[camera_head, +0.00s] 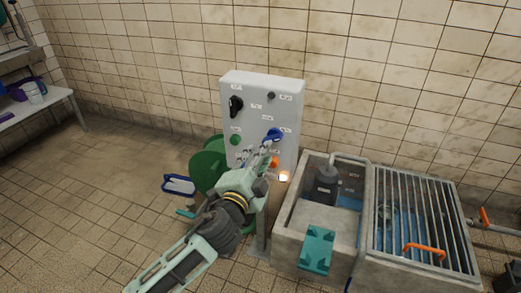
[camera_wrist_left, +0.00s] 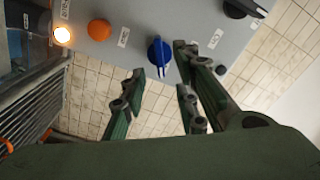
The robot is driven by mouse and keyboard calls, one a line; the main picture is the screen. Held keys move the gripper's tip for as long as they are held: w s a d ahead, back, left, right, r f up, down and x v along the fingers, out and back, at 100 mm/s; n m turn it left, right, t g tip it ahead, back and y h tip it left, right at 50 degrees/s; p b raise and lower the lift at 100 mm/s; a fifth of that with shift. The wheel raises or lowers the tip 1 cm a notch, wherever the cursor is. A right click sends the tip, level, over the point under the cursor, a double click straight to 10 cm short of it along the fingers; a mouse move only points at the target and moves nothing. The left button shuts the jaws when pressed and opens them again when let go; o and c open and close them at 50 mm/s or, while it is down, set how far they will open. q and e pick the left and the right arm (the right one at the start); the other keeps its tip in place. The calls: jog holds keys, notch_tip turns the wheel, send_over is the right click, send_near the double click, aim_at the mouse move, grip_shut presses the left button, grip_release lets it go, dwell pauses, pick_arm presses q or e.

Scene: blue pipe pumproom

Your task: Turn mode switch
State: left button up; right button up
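A grey control panel (camera_head: 262,95) carries a blue knob (camera_head: 272,134) on its right side and a black rotary switch (camera_head: 236,106) at upper left. The labels are too small to read, so I cannot tell which is the mode switch. My left gripper (camera_head: 262,152) is in front of the panel, just below the blue knob. In the left wrist view the gripper's fingers (camera_wrist_left: 160,76) are spread apart with nothing between them. The blue knob (camera_wrist_left: 160,52) shows just beyond the fingertips, with a visible gap. My right gripper is not in view.
An orange button (camera_wrist_left: 99,29) and a lit lamp (camera_wrist_left: 62,35) are close to the blue knob. A green button (camera_head: 235,140) is on the panel's left. A basin with a metal grate (camera_head: 425,215) stands at right. A green reel (camera_head: 207,165) is at left.

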aim_at(273, 137)
pick_arm(q)
jog(key=b+x, duration=0.1)
jog(key=x, duration=0.6)
jog(key=shift+w+d, duration=0.15)
jog(key=shift+w, duration=0.05)
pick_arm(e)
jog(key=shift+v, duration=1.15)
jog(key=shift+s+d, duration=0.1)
pick_arm(q)
jog(key=shift+f, duration=0.1)
grip_shut()
